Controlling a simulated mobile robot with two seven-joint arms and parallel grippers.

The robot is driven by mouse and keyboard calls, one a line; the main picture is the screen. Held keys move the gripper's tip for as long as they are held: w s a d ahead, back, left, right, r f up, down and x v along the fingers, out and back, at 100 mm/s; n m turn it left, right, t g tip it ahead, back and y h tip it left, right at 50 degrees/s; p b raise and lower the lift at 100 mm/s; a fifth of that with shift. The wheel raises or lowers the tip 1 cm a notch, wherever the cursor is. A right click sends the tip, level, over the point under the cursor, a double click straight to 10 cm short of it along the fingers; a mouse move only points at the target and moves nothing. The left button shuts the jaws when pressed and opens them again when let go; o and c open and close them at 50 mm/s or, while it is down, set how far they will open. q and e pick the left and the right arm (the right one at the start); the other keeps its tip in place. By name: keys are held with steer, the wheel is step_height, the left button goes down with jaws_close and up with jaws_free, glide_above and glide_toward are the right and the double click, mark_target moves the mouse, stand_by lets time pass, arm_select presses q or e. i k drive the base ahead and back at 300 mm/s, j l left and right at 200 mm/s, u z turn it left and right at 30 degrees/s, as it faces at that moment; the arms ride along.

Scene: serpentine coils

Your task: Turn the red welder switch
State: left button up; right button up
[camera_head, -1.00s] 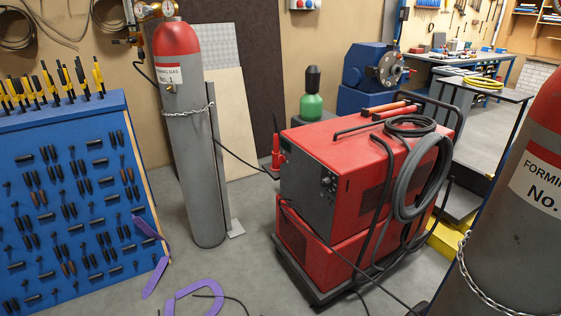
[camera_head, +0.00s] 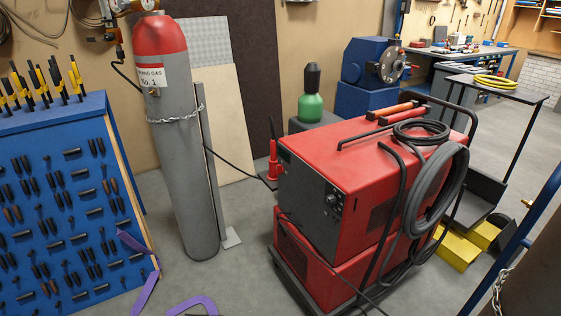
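The red welder (camera_head: 345,152) stands on a dark wheeled base right of centre. Its dark grey front panel (camera_head: 305,195) faces left and toward me. A cluster of small knobs (camera_head: 333,200) sits near the panel's right edge. They are too small to tell which one is the red switch or how it is turned. A black cable runs across the front of the welder. Neither my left gripper nor my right gripper is in view.
A grey and red gas cylinder (camera_head: 180,150) stands left of the welder, chained upright. A blue tool board (camera_head: 60,205) fills the left. Purple curved pieces (camera_head: 195,303) lie low in front. Coiled hoses (camera_head: 440,185) hang on the welder's right. Grey floor between cylinder and welder is clear.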

mark_target(279, 167)
steer(key=i+j+z, duration=0.1)
steer(key=i, duration=0.4)
steer(key=i+j+z, duration=0.1)
steer(key=i, duration=0.4)
steer(key=i+j+z, duration=0.1)
steer(key=i+j, duration=0.2)
steer(key=i, duration=0.2)
steer(key=i+j+z, duration=0.1)
steer(key=i+j, duration=0.15)
steer(key=i, duration=0.25)
